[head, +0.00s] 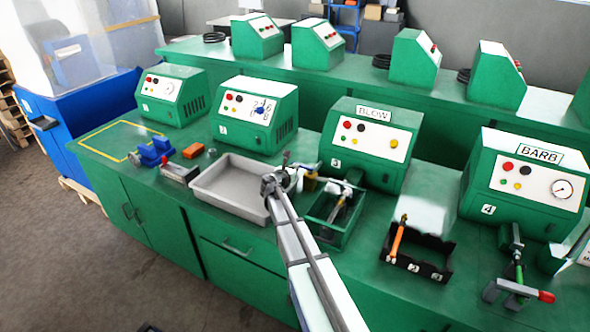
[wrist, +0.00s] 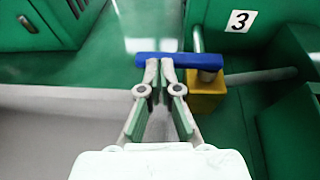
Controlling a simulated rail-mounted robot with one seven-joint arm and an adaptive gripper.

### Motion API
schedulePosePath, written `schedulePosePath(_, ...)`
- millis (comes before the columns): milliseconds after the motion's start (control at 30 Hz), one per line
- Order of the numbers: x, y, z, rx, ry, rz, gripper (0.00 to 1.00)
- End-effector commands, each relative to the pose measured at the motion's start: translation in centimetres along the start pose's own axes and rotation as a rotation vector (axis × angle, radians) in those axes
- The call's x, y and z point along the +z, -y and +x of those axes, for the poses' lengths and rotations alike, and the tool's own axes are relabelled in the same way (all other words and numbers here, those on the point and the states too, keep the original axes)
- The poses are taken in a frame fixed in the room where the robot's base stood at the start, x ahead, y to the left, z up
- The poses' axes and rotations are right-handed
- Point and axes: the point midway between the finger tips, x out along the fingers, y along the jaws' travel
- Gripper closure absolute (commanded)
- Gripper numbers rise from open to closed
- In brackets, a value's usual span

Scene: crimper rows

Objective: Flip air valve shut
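The air valve has a yellow body (wrist: 206,95) and a blue lever (wrist: 190,61), in front of the green machine numbered 3. In the wrist view the lever lies left to right, reaching left from over the yellow body. My gripper (wrist: 160,68) has its two fingertips close together, and they overlap the left part of the lever. The lever crosses both fingers and is not between them; whether they touch it is unclear. In the head view the yellow body (head: 310,182) shows just right of my gripper (head: 284,172), and the lever is hard to make out.
A grey tray (head: 203,190) lies left of my gripper. A green bin (head: 318,238) with tools stands to the right, then a black box (head: 394,262). Machine 3, marked BLOW (head: 340,128), stands behind the valve. A grey pipe (wrist: 262,76) runs right from the valve.

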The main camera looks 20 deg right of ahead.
Motion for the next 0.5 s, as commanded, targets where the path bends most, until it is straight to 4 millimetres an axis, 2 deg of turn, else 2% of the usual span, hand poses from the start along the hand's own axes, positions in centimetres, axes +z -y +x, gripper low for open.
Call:
schedulePosePath(233, -1.3, 0.1, -4.2, -0.001, -0.001, 0.002, 1.00)
schedulePosePath(500, -1.3, -0.5, -9.8, -0.001, 0.000, 0.003, 1.00)
